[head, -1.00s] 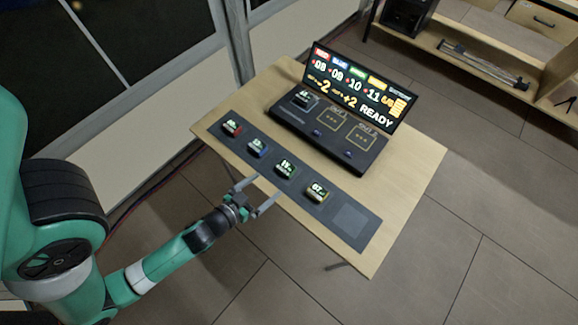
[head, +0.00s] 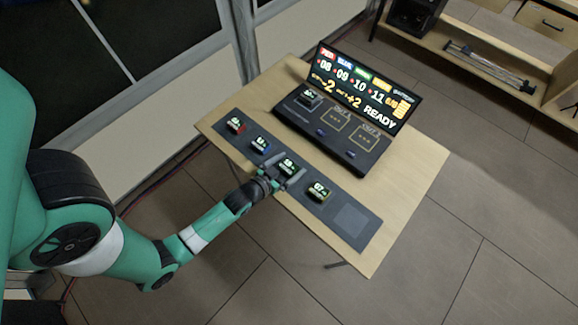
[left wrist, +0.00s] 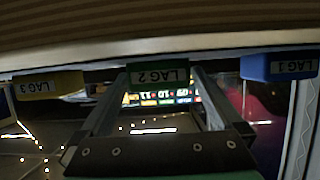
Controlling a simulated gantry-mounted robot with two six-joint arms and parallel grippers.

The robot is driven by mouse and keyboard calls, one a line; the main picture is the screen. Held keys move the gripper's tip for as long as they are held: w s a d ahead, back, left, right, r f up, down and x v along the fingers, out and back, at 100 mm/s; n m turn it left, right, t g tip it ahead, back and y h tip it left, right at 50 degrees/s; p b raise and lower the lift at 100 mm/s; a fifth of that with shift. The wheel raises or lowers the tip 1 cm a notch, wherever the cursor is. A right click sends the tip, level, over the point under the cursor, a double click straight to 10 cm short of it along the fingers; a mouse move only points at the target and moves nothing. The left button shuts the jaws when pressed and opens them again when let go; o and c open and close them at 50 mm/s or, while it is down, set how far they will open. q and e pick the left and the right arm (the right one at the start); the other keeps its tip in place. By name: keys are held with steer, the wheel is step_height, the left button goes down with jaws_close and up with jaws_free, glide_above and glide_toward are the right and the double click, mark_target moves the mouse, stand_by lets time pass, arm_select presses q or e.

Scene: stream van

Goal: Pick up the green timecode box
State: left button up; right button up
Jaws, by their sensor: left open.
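The green timecode box (head: 287,165) sits in the dark strip tray (head: 367,238) on the wooden table, third in the row from the left. It also shows in the left wrist view as a green block labelled LAG 2 (left wrist: 158,77). My left gripper (head: 290,172) is open at the box, with one finger on each side of it in the wrist view. I cannot tell whether the fingers touch it. The gripper partly covers the box in the head view.
A red box (head: 235,125) and a blue box (head: 260,144) stand to its left, and a yellow box (head: 319,191) to its right. A dark console (head: 340,145) with a lit screen (head: 362,90) is behind. The tray's right end is empty.

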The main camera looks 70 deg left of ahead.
mark_target(289, 165)
arm_select(q)
steer(key=shift+f, duration=0.15)
steer(key=shift+c, duration=0.2)
steer(key=c, duration=1.3)
steer(key=shift+c, duration=0.2)
steer(key=shift+r, duration=0.45)
step_height(289, 165, up, 3)
steer(key=shift+f+p, duration=0.2)
steer(key=shift+p, duration=0.8)
steer(key=s+d+r, duration=0.4)
steer(key=s+r, duration=0.5)
steer(key=s, duration=0.4)
steer(key=shift+d+r, duration=0.3)
steer(key=shift+d, duration=0.1)
